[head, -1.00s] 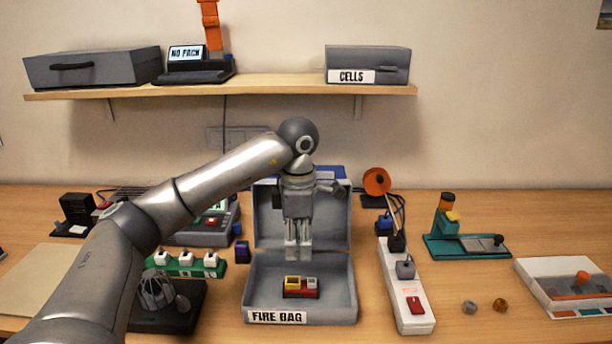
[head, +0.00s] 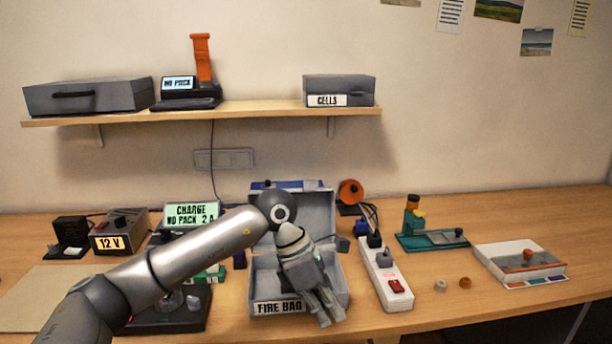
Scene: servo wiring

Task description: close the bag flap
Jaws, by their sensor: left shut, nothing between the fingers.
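The grey fire bag (head: 262,275) stands on the table with its flap (head: 318,212) raised upright at the back, so it is open. Its front carries a "FIRE BAG" label (head: 278,307). My left gripper (head: 329,316) is shut and empty. It hangs in front of the bag's right part, its fingers pointing down toward the bag's front right corner. It hides much of the bag's inside, and I cannot tell whether it touches the bag. My right gripper is not in view.
A power strip (head: 385,275) with plugs lies close to the bag's right. Behind it stands an orange spool (head: 350,192). A charger (head: 191,214) and a 12 V supply (head: 119,233) are at the left. Two small knobs (head: 440,286) lie farther right, with bare table around them.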

